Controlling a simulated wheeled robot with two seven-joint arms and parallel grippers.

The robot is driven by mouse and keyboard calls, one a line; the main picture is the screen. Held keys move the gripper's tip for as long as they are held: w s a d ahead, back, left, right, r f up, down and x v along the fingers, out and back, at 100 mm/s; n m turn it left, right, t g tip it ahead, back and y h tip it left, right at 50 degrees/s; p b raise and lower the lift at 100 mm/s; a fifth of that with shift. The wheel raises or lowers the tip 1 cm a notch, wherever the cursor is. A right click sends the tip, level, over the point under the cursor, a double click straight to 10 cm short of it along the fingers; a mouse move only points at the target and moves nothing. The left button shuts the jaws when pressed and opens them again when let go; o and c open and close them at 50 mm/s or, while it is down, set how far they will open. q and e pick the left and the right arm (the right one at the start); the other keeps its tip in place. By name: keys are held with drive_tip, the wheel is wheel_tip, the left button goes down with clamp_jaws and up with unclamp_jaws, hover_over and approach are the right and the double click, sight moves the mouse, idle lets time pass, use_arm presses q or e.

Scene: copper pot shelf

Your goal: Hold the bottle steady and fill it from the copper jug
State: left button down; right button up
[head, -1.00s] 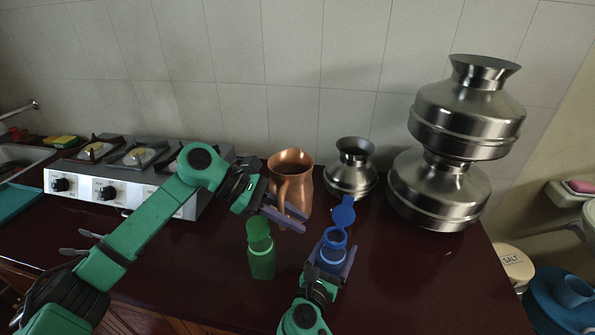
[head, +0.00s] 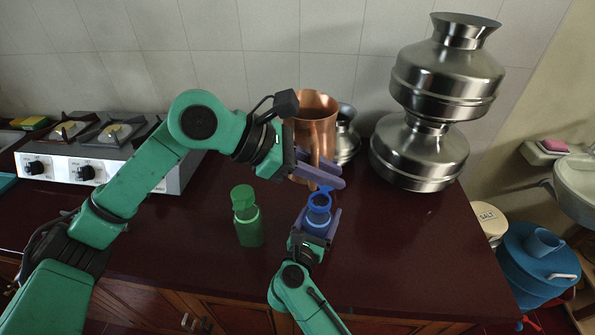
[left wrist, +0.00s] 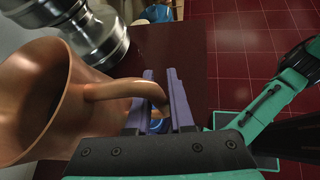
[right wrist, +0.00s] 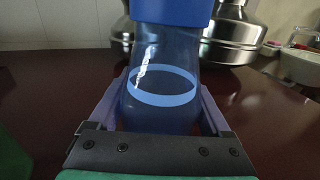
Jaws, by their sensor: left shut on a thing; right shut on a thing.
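The copper jug (head: 316,112) is in the upper middle of the head view, near upright, and appears lifted off the counter. My left gripper (head: 328,172) is shut on its handle, which lies between the fingers in the left wrist view (left wrist: 124,90). The blue bottle (head: 318,217) stands upright in front of and below the jug, its blue cap flipped open. My right gripper (head: 316,232) is shut around the bottle's body; the right wrist view shows a finger on each side of the bottle (right wrist: 160,84). The jug's base is partly hidden by my left gripper.
A green bottle (head: 246,220) stands left of the blue one. A small steel pot (head: 346,138) is behind the jug. Stacked large steel pots (head: 420,152) stand at right, a stove (head: 100,160) at left. The counter's front right is clear.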

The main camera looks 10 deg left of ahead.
use_arm(q)
drive_tip(key=s+d+f+t, duration=0.1)
drive_tip(key=s+d+f, duration=0.3)
drive_tip(key=s, duration=0.4)
drive_tip(key=s+d+f, duration=0.4)
drive_tip(key=s, duration=0.4)
drive_tip(key=w+a+r+n+g+h, duration=0.1)
drive_tip(key=w+r+n+g, duration=0.3)
drive_tip(key=w+r, duration=0.2)
wheel_tip(320, 180, up, 2)
drive_tip(key=shift+a+r+n, duration=0.1)
drive_tip(key=shift+a+n, duration=0.25)
drive_tip(key=shift+n, duration=0.05)
drive_tip(key=shift+s, duration=0.1)
drive_tip(key=shift+w+a+n+g+h, duration=0.1)
drive_tip(key=shift+w+n+g+h, duration=0.1)
drive_tip(key=shift+n+g+h, duration=0.25)
drive_tip(key=shift+w+a+n+g+h, duration=0.1)
drive_tip(key=shift+w+n+g+h, duration=0.15)
drive_tip(key=shift+n+g, duration=0.35)
